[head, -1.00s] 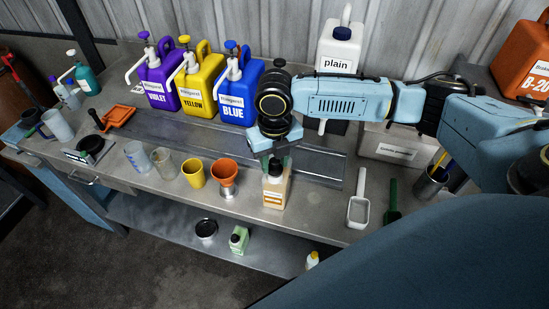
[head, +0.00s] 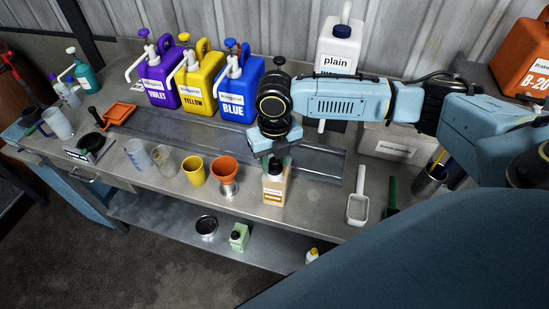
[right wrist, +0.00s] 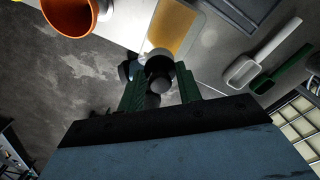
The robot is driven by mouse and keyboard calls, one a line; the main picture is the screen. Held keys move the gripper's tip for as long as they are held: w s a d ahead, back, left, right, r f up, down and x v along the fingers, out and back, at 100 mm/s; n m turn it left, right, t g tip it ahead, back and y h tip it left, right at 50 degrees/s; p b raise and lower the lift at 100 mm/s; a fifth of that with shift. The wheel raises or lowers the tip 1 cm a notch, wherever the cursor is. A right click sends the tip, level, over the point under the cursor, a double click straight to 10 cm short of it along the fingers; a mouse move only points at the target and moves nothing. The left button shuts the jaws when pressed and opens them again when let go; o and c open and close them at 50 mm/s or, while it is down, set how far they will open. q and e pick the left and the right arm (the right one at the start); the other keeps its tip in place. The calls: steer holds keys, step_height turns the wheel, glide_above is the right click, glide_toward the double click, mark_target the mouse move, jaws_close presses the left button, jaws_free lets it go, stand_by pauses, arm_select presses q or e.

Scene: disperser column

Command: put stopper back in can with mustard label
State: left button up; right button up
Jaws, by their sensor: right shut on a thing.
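The can with the mustard label (head: 274,197) is a pale, see-through rectangular can standing near the bench's front edge. In the right wrist view its mustard-coloured face (right wrist: 171,28) shows at the top. My right gripper (head: 276,163) points down right above the can. Its green fingers (right wrist: 160,78) are shut on the black stopper (right wrist: 158,68), which also shows in the head view (head: 275,168) at the can's top. I cannot tell whether the stopper sits in the neck or just over it. My left gripper is not in view.
An orange cup (head: 224,170) on a metal base and a yellow cup (head: 194,171) stand left of the can. A white scoop (head: 357,208) lies to the right. Violet, yellow and blue jugs (head: 237,97) stand behind. The bench's front edge is close.

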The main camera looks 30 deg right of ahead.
steer(key=shift+p, duration=0.45)
stand_by(0.4)
steer(key=o, duration=1.5)
steer(key=shift+r+p, duration=0.75)
steer(key=shift+r, duration=2.75)
jaws_close()
